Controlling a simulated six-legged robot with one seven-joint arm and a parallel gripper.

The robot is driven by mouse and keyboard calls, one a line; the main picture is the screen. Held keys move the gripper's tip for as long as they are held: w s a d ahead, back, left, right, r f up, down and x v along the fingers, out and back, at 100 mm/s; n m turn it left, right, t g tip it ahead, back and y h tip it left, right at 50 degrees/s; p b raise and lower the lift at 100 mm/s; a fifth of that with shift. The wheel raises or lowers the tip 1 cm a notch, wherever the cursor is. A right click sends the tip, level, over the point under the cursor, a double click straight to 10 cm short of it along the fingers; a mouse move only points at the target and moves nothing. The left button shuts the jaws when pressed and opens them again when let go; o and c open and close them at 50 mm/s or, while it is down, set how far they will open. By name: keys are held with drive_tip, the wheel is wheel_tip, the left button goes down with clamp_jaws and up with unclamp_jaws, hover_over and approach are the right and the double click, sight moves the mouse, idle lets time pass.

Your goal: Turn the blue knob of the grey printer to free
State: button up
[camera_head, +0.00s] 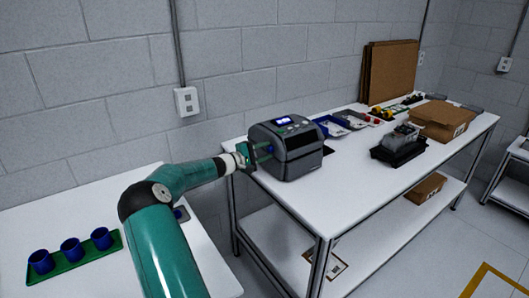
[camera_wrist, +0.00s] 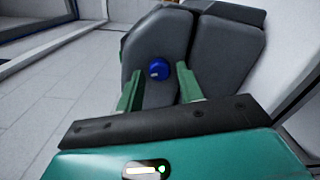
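The grey printer (camera_head: 291,150) stands on the white table, with a lit display on its top. In the wrist view its dark grey side (camera_wrist: 160,45) faces me. The blue knob (camera_wrist: 158,70) is on that side and carries a small light mark. In the head view the knob (camera_head: 266,150) is partly covered by my gripper. My gripper (camera_wrist: 160,92) is open, with its two green fingers apart. The knob shows between and beyond the fingertips, and nothing is held. In the head view my gripper (camera_head: 252,155) is right beside the printer's left side. I cannot tell whether a finger touches it.
The white table (camera_head: 360,170) holds blue trays (camera_head: 340,124), a black bin (camera_head: 398,150) and a cardboard box (camera_head: 441,120) right of the printer. Several blue cups (camera_head: 72,249) stand on a green tray on the left table. A block wall is behind.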

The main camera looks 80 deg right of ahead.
drive_tip(key=shift+o, duration=0.6)
drive_tip(key=v, duration=1.3)
drive_tip(key=shift+w+a, duration=0.25)
drive_tip(key=shift+a, duration=0.05)
